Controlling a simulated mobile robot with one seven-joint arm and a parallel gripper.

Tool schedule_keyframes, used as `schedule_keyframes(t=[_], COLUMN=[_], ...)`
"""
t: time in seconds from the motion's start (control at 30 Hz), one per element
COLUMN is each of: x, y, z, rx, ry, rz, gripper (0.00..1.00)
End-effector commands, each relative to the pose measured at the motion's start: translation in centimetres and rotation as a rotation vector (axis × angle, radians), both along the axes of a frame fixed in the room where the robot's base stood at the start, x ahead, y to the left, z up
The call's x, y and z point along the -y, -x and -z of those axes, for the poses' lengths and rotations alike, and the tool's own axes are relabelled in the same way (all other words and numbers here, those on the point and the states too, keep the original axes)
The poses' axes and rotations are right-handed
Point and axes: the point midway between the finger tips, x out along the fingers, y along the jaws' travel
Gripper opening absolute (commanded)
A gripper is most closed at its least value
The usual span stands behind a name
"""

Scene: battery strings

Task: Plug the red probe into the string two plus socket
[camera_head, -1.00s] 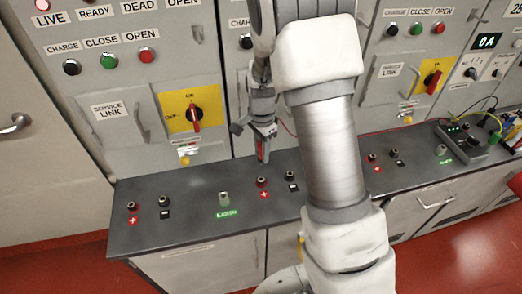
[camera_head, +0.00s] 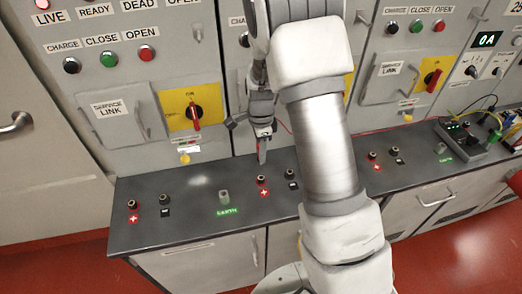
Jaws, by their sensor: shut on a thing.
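My gripper (camera_head: 263,132) hangs over the back of the grey counter, pointing down. It is shut on the red probe (camera_head: 263,151), which is upright and looks mostly grey from here. The probe's lower end is above and slightly behind the middle plus socket (camera_head: 262,179), which has a red plus label in front. They look apart, but the exact height is hard to tell. I take this middle pair as string two; its own name is not readable. A thin red lead (camera_head: 285,127) runs right from the gripper and passes behind my arm.
The middle black-labelled socket (camera_head: 291,174) is right of the plus socket, close to my arm. An EARTH post (camera_head: 224,197) stands to the left. Other socket pairs are at the left (camera_head: 132,205) and right (camera_head: 373,156). A meter box (camera_head: 463,140) with leads sits far right.

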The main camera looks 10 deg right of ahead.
Motion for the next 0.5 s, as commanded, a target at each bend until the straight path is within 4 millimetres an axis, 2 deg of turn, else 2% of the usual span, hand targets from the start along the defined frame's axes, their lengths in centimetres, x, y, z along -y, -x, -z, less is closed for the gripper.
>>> schedule_keyframes(t=[0.5], x=[0.0], y=[0.0], z=[4.7], rx=[-0.001], ry=[0.0], rz=[0.001], gripper=[0.0])
